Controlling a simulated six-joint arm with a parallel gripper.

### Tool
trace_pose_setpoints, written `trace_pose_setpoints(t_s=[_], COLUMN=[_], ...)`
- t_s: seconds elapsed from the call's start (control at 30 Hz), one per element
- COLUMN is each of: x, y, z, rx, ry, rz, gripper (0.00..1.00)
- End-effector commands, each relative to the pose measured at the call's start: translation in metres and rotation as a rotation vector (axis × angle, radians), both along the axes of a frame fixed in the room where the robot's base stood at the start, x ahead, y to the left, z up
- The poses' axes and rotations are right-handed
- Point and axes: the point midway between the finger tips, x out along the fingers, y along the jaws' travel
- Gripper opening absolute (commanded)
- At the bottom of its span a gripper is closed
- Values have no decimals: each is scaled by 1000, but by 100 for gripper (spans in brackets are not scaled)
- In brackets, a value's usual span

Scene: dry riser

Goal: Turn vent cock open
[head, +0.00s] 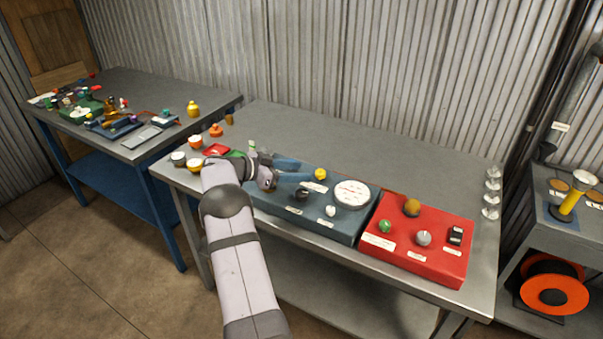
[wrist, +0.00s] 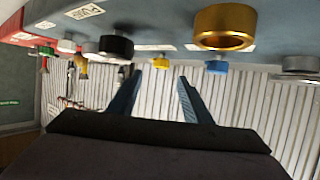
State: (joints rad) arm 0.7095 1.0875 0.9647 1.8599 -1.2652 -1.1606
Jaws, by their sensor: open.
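I cannot tell which fitting is the vent cock. The blue-grey panel (head: 278,207) on the bench carries a black knob (head: 302,194), a yellow knob (head: 320,174), a white knob (head: 330,210) and a round white dial (head: 352,193). My gripper (head: 305,171) is over the left part of this panel, its blue fingers apart and pointing right, close to the yellow knob. In the wrist view my gripper (wrist: 160,77) has nothing between its fingers. A gold ring-shaped fitting (wrist: 224,27) and a black knob (wrist: 116,47) hang at the top of that tilted view.
A red panel (head: 400,259) with several knobs and a black switch (head: 456,235) stands right of the blue-grey one. Small coloured items, including an orange one (head: 216,130), lie at the bench's left end. The bench's back strip (head: 330,135) is clear. A corrugated wall stands behind.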

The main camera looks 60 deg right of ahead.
Motion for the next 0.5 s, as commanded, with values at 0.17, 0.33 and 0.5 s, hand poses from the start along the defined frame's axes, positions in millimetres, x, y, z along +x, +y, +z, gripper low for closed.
trace_pose_setpoints(t_s=[0.17, 0.33, 0.5], x=[-8, -36, -52], y=[-10, -3, 5], z=[39, 67, 65], rx=[-56, -71, -58], ry=[-64, -35, 48], rz=[-20, -19, 82], gripper=[45, 45, 45])
